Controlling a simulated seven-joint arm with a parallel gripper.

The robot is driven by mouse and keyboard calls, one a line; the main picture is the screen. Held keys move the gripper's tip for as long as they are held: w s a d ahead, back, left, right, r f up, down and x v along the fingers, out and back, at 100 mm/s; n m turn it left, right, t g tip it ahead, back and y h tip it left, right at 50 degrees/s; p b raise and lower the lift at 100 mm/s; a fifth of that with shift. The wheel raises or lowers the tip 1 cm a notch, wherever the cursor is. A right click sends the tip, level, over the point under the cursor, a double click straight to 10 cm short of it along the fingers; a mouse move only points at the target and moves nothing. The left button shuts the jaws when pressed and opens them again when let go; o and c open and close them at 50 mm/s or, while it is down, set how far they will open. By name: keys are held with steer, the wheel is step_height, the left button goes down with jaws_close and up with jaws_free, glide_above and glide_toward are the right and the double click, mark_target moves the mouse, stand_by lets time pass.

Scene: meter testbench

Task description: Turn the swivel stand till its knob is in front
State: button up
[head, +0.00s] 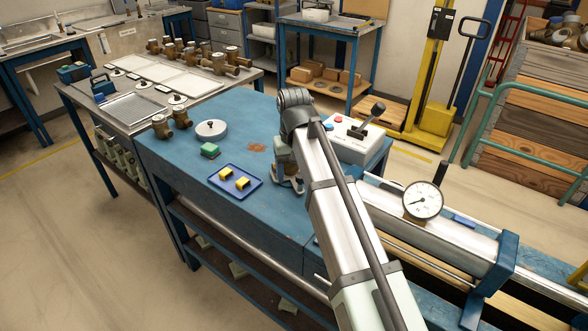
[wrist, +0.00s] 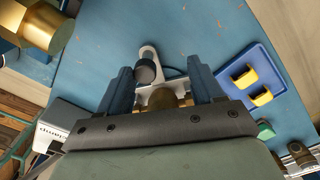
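The swivel stand shows in the wrist view as a pale arm (wrist: 148,54) with a dark round knob (wrist: 145,71) on it and a brass part (wrist: 164,97) behind. The knob lies toward the top of that view, left of the middle between the fingers. My gripper (wrist: 160,75) has its two blue fingers apart, one on each side of the stand. I cannot tell whether they touch it. In the head view my gripper (head: 287,180) is low over the blue bench, and my arm hides most of the stand and its knob.
A blue tray (head: 223,188) with two yellow pieces lies left of my gripper. A white control box (head: 350,138) stands right. A dial gauge (head: 423,201) is on the right-hand bench.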

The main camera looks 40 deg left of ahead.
steer(key=shift+s+a, duration=0.45)
steer(key=shift+a, duration=0.2)
steer(key=shift+s+a, duration=0.35)
steer(key=shift+a, duration=0.1)
steer(key=shift+o, duration=0.4)
steer(key=o, duration=0.4)
steer(key=shift+c, duration=0.2)
